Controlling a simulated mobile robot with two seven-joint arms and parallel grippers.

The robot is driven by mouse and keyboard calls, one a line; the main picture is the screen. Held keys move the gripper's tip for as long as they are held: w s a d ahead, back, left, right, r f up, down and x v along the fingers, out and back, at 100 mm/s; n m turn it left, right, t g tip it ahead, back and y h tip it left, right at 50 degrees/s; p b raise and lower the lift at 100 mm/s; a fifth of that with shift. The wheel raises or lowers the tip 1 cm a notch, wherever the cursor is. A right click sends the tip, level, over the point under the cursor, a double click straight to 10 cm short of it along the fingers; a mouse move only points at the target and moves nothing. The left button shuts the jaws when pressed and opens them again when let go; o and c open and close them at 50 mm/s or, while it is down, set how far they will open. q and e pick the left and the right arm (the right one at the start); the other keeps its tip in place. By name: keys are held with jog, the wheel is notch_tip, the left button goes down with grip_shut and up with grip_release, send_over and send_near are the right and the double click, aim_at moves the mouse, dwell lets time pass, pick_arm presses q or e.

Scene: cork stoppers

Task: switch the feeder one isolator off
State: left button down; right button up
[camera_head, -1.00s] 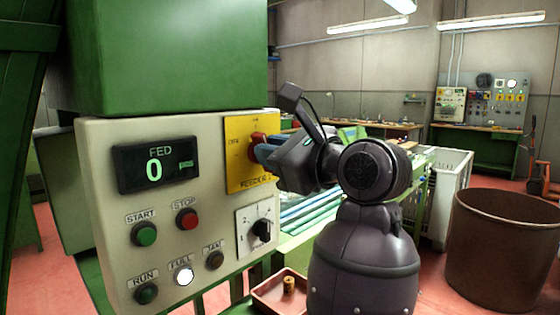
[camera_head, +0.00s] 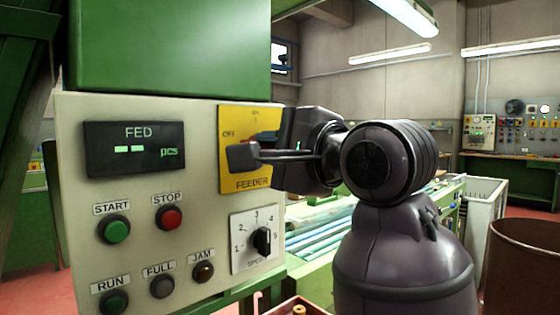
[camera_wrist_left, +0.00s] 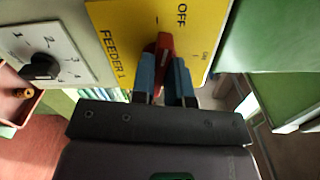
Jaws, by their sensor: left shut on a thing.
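The feeder isolator is a red handle on a yellow plate (camera_head: 236,182) marked OFF at the left, ON at the top and FEEDER below. In the head view the handle is mostly hidden behind my left gripper (camera_head: 268,140). In the left wrist view the red handle (camera_wrist_left: 164,48) stands between my gripper's blue fingers (camera_wrist_left: 163,80), which are shut on it. There the handle's far end lies towards the OFF word, roughly in line with it. My right gripper is not in view.
The panel (camera_head: 72,190) also carries a display (camera_head: 135,149) showing dashes, START (camera_head: 114,229) and STOP (camera_head: 168,217) buttons, a speed knob (camera_head: 262,241) and unlit RUN, FULL and JAM lamps. A small tray (camera_wrist_left: 18,112) with a cork is below. A brown bin (camera_head: 525,265) stands at right.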

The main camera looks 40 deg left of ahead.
pick_arm(q)
jog(key=n+b, duration=0.1)
jog(key=n, duration=0.1)
jog(key=shift+n, duration=0.4)
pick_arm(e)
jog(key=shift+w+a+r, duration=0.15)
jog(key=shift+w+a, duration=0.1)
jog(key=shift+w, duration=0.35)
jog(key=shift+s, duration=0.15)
pick_arm(q)
jog(key=c, duration=1.1)
grip_release()
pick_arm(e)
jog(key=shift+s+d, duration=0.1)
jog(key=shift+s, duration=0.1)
pick_arm(q)
jog(key=d, duration=0.7)
jog(key=s+d, duration=0.1)
jog(key=d, duration=0.2)
jog(key=shift+d, duration=0.4)
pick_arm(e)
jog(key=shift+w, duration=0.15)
